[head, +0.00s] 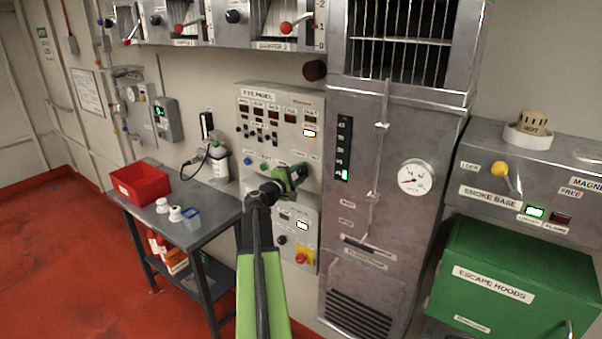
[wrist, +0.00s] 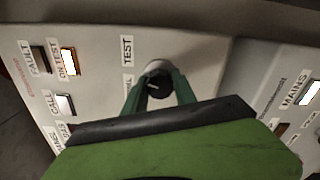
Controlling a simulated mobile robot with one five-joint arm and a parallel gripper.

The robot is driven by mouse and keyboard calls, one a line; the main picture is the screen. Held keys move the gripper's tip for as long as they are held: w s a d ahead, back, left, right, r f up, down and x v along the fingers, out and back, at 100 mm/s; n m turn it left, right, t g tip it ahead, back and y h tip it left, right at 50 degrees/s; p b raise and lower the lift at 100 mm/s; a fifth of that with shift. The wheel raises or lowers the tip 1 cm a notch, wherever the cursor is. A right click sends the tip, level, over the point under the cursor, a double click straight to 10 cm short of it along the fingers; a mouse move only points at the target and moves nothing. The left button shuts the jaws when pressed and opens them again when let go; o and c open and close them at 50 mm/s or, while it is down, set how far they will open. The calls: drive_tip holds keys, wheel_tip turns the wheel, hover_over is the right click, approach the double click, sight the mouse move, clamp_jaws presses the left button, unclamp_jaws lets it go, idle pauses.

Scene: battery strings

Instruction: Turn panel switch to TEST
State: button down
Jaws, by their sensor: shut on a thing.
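The grey fire panel (head: 275,152) is on the wall in the head view, and its face fills much of the wrist view (wrist: 205,65). My gripper (head: 294,178) is at the panel's lower right. In the wrist view its green fingers (wrist: 157,90) are shut on the black panel switch (wrist: 158,83), one on each side. A pale mark shows on the knob; I cannot tell exactly which label it points at. The TEST label (wrist: 127,50) is left of the knob. The ON TEST lamp (wrist: 68,62) is lit; the FAULT lamp (wrist: 40,60) is dark. In the head view my gripper hides the switch.
A lower panel (head: 297,235) with a yellow-backed red button sits below; its MAINS lamp (wrist: 309,92) is lit. A metal cabinet (head: 385,150) stands close on the right. A grey table (head: 215,232) with a red bin (head: 140,183) stands left. Red-handled levers (head: 290,27) are above.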

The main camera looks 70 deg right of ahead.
drive_tip(key=m, duration=0.5)
drive_tip(key=shift+s+a+f+m, duration=0.1)
drive_tip(key=shift+m, duration=0.3)
idle(0.4)
drive_tip(key=c, duration=1)
unclamp_jaws()
drive_tip(key=v, duration=1.7)
drive_tip(key=shift+a, duration=0.2)
